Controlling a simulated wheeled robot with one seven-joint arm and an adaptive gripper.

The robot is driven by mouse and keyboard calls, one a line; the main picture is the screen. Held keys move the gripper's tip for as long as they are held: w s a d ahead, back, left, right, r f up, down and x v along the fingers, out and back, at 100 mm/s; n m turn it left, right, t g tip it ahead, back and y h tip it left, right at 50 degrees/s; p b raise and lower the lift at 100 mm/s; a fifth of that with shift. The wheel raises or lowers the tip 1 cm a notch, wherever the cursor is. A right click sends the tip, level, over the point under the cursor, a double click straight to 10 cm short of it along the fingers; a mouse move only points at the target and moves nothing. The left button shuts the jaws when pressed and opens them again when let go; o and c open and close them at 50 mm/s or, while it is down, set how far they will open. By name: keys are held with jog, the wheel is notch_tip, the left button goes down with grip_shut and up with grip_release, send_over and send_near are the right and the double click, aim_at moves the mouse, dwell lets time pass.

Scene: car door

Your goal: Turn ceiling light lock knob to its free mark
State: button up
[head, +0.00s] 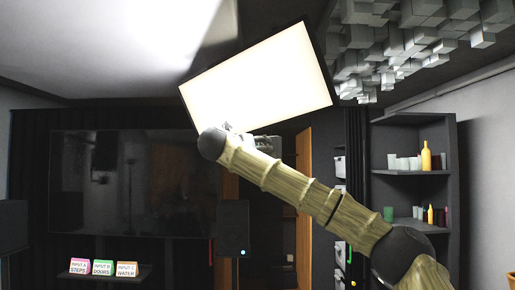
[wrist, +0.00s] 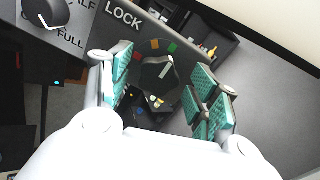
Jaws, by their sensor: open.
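The lock knob (wrist: 157,75) is dark and faceted, with a white pointer line aimed to the upper right. It sits below the white LOCK label (wrist: 123,14) in the wrist view. Orange, red and green marks (wrist: 155,45) lie in an arc above it; the pointer leans toward the green side. My gripper (wrist: 168,98) is open, with a teal-padded finger on each side of the knob; I cannot tell whether either touches it. In the head view, the bright ceiling light panel (head: 258,80) hangs tilted above my wrist; the knob is not discernible there.
Another dark knob (wrist: 45,12) with HALF and FULL labels is at the wrist view's upper left. Grey blocks (head: 420,40) hang from the ceiling at right. A shelf (head: 415,172) with bottles stands at right, a dark screen (head: 130,185) and labelled cards (head: 103,268) at left.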

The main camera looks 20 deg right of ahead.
jog(key=shift+c, duration=0.2)
jog(key=c, duration=1)
jog(key=shift+o, duration=0.2)
jog(key=shift+d, duration=0.1)
jog(key=n+b, duration=0.1)
jog(key=n, duration=0.8)
jog(key=n+b, duration=0.1)
jog(key=n, duration=0.7)
jog(key=shift+w+a+f+n+b, duration=0.1)
jog(key=shift+a+f+n+b, duration=0.1)
jog(key=shift+n+b, duration=0.2)
jog(key=shift+f, duration=0.1)
jog(key=o, duration=1)
